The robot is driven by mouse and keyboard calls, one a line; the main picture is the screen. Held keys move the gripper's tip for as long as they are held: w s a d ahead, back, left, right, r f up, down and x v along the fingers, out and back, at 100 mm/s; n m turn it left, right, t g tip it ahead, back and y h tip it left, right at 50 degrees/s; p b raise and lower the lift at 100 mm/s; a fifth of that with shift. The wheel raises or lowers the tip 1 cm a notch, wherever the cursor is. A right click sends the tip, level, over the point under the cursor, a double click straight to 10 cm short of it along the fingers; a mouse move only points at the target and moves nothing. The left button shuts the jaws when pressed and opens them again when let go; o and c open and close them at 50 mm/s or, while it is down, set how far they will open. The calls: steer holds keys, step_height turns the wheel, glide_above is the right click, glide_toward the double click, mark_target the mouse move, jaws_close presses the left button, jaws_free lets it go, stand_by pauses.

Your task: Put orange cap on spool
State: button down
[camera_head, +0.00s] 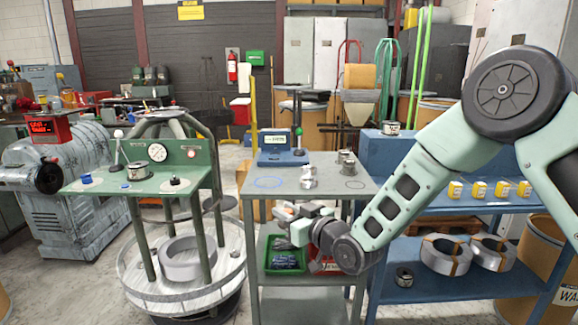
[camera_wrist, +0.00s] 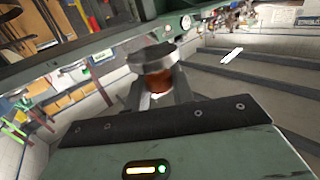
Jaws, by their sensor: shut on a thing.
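In the wrist view my gripper (camera_wrist: 158,82) is shut on an orange-brown round piece, the orange cap (camera_wrist: 159,80). A wider dark grey round thing (camera_wrist: 153,55) shows right above the cap; I cannot tell whether the two are joined. In the head view the cap is too small to make out. Which thing is the spool is not clear; a grey round piece (camera_head: 139,171) stands on the green table (camera_head: 105,188), and small metal pieces (camera_head: 308,178) stand on the grey table.
The grey table (camera_head: 330,191) also holds a blue device (camera_head: 283,150) at the back. Below my gripper are a green bin (camera_head: 272,262) and a red bin (camera_head: 327,264). A blue shelf (camera_head: 455,285) with wire coils (camera_head: 445,254) stands to the right. A gap separates the two tables.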

steer(key=s+d+f+m+t+h, duration=0.1)
steer(key=d+f+m+h, duration=0.2)
steer(key=d, duration=0.8)
steer(key=s+d+f+m+t+h, duration=0.15)
steer(key=d+h, duration=0.35)
steer(key=d, duration=0.6)
steer(key=s+d+f+m+t+h, duration=0.15)
steer(key=d+m+h, duration=0.25)
steer(key=d, duration=0.7)
step_height(320, 180, up, 12)
steer(key=w+p, duration=0.1)
steer(key=p, duration=1.2)
steer(key=s+f, duration=0.3)
steer(key=f, duration=0.4)
steer(key=s+f, duration=0.3)
steer(key=f, duration=0.3)
steer(key=shift+s+f+y, duration=0.35)
steer(key=shift+y, duration=0.05)
steer(key=shift+n, duration=0.25)
steer(key=shift+a, duration=0.1)
